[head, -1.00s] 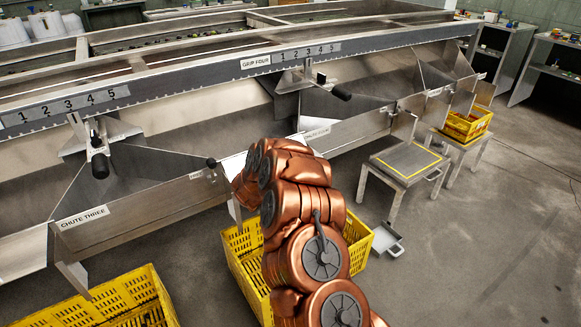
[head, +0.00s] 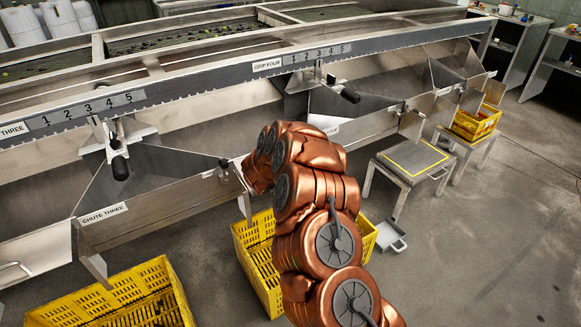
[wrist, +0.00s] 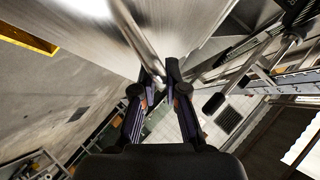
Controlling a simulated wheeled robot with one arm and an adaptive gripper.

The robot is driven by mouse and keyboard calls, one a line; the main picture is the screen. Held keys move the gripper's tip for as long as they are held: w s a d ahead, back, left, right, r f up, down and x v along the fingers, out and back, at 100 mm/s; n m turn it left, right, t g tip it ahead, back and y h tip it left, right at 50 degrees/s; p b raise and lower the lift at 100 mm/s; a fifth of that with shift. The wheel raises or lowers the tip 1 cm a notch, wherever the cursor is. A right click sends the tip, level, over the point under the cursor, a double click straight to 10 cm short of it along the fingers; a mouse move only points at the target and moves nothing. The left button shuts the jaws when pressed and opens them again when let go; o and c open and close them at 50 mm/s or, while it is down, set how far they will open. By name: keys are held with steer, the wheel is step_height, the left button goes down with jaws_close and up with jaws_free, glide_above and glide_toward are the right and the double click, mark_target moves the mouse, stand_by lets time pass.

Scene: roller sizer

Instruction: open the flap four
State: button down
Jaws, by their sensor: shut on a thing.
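In the wrist view, my gripper (wrist: 161,78) is closed on a round metal bar (wrist: 137,35), which looks like a flap handle. The bar runs up and left from between the fingertips, beside a broad sheet-metal face (wrist: 205,28). In the head view, my copper arm hides my gripper and what it holds. The chute four label (head: 325,125) is partly covered by the arm. I cannot read the flap's number at the grip.
Yellow crates stand on the floor below chute three (head: 130,300) and behind my arm (head: 262,268). A low metal table (head: 410,160) and a dustpan-like tray (head: 390,237) are at right. The sizer's long rail (head: 200,72) crosses behind.

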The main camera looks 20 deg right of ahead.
steer(key=shift+w+r, duration=0.2)
steer(key=shift+r, duration=0.2)
steer(key=c, duration=1.2)
jaws_free()
steer(key=shift+f, duration=0.15)
steer(key=shift+s+a, duration=0.1)
steer(key=shift+s, duration=0.05)
steer(key=v, duration=1.1)
steer(key=shift+s+a, duration=0.2)
steer(key=shift+a, duration=0.05)
